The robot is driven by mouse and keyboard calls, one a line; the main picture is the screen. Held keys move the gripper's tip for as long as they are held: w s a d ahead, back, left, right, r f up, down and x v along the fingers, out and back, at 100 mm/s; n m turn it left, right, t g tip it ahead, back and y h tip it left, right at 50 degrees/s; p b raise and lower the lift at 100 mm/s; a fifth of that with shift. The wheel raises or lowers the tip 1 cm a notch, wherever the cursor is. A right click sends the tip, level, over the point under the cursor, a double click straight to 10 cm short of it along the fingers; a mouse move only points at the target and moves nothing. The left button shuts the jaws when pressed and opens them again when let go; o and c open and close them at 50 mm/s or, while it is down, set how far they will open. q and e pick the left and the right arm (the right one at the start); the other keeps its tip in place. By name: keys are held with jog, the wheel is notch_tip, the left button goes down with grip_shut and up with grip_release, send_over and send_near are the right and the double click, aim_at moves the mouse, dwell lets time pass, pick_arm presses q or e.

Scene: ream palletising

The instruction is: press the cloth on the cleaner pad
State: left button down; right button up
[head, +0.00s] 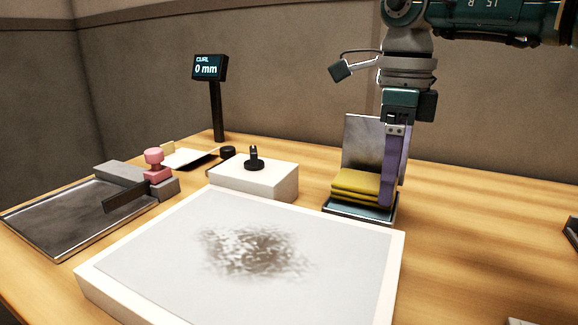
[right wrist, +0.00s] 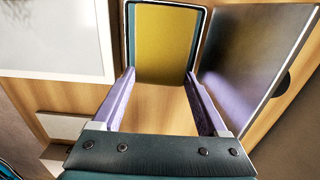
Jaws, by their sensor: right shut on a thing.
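The yellow folded cloth (head: 358,186) is at the cleaner pad (head: 358,212), a shallow dark tray with a pale rim and a raised grey lid (head: 361,140) behind it. My right gripper (head: 388,201) points down with its purple fingers at the cloth's right side and is shut on the cloth. In the right wrist view the cloth (right wrist: 165,45) lies between the fingertips, inside the outline of the pad's tray. I cannot tell whether the cloth's underside touches the pad. My left gripper is not in view.
A large white board (head: 140,272) with a brown smudge fills the front. Behind it stand a white block (head: 228,179) with a black knob, and a small display (head: 209,67) reading 0 mm. A grey tray (head: 75,214) and pink-handled stamp (head: 155,163) are at left.

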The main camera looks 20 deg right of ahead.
jog(key=shift+f, duration=0.4)
jog(key=shift+f, duration=0.1)
dwell(1.2)
notch_tip(320, 180, up, 7)
jog(key=p, duration=0.6)
dwell(0.7)
